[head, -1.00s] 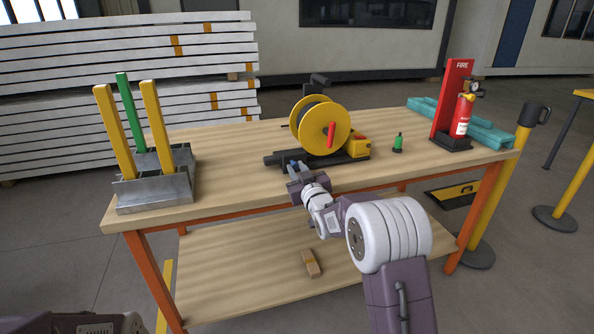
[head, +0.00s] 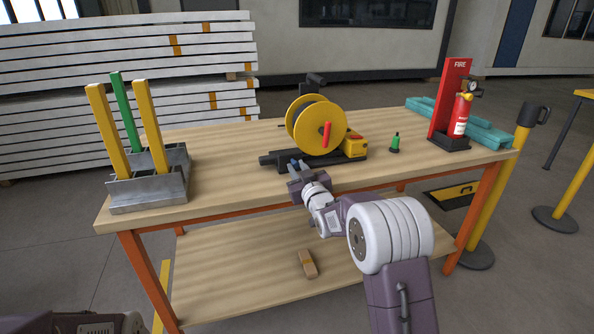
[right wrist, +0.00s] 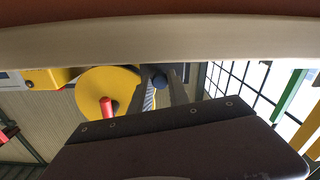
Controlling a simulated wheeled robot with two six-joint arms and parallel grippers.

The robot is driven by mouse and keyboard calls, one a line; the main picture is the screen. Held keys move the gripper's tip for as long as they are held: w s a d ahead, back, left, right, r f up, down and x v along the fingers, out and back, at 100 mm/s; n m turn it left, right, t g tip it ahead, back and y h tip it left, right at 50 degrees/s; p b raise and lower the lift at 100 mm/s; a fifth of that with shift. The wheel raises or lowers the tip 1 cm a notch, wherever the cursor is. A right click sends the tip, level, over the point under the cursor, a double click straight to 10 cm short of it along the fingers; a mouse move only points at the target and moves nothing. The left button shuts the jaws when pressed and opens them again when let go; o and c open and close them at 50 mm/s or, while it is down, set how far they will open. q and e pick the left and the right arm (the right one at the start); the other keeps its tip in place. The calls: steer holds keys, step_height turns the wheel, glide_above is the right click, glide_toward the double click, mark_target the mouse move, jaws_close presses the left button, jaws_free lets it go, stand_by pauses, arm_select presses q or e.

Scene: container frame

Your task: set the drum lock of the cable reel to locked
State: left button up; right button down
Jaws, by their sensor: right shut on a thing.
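The cable reel (head: 318,128) stands on the workbench, with yellow round flanges, a red crank handle (head: 327,134) and a black base. My right gripper (head: 295,164) is at the front left of the reel's base. It is shut on a small blue knob (right wrist: 159,81), which shows between its fingers in the right wrist view, beside the yellow flange (right wrist: 110,92). I take the knob to be the drum lock's; its lever is mostly hidden by the fingers, and I cannot read its setting. My left gripper is not in view.
On the workbench (head: 230,180) stand a metal rack (head: 150,195) with yellow and green posts at left, a small green bottle (head: 395,143), and a fire extinguisher (head: 461,115) at right. A small brown block (head: 307,264) lies on the lower shelf. The bench front is mostly clear.

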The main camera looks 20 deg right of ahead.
steer(key=shift+d+f, duration=0.1)
steer(key=shift+d, duration=0.2)
steer(key=shift+a, duration=0.2)
steer(key=c, duration=1.2)
jaws_free()
steer(key=shift+a, duration=0.1)
steer(key=shift+c, duration=0.2)
steer(key=s, duration=0.9)
steer(key=shift+d, duration=0.3)
